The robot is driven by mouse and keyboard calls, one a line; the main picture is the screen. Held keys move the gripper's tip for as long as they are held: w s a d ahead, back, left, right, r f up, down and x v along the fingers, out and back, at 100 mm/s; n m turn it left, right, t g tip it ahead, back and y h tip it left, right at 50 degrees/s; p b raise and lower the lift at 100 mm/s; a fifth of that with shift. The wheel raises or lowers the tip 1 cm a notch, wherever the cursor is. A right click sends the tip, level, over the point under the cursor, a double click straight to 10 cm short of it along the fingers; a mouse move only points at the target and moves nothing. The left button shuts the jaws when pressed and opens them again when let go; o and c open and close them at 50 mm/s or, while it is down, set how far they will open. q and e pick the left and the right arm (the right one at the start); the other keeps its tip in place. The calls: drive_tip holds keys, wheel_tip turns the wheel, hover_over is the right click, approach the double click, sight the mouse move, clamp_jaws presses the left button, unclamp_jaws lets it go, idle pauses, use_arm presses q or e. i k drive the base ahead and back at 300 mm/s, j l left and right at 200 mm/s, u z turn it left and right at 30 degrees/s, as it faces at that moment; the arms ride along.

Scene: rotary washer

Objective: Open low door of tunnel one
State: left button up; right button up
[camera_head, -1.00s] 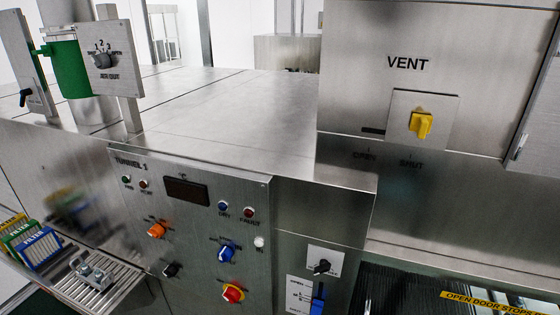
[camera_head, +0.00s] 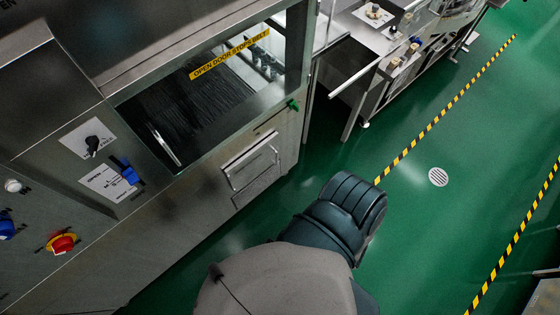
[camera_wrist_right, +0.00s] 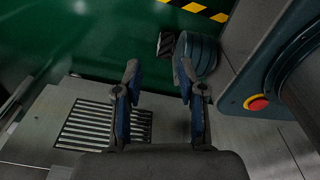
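In the head view the tunnel's front wall runs diagonally at the left. Low on it is a small rectangular panel (camera_head: 253,168) with a bright raised frame; it looks shut. Above it is a larger window door (camera_head: 165,146) with a metal bar handle and a yellow label about an open door stopping the belt (camera_head: 230,54). A small green handle (camera_head: 292,105) sits at the window's lower right corner. My right gripper (camera_wrist_right: 157,78) shows in the right wrist view, its two fingers apart with nothing between them. My left gripper is not in view.
A control panel with a red knob (camera_head: 62,244), a black knob (camera_head: 93,144) and a blue switch (camera_head: 129,173) is at the left. A metal bench (camera_head: 362,92) stands beyond the tunnel. The green floor (camera_head: 410,235) is open, with striped tape and a round drain (camera_head: 438,177).

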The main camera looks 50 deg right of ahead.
sight(240, 173)
drive_tip(key=k+l+z, duration=0.1)
drive_tip(key=z, duration=1.1)
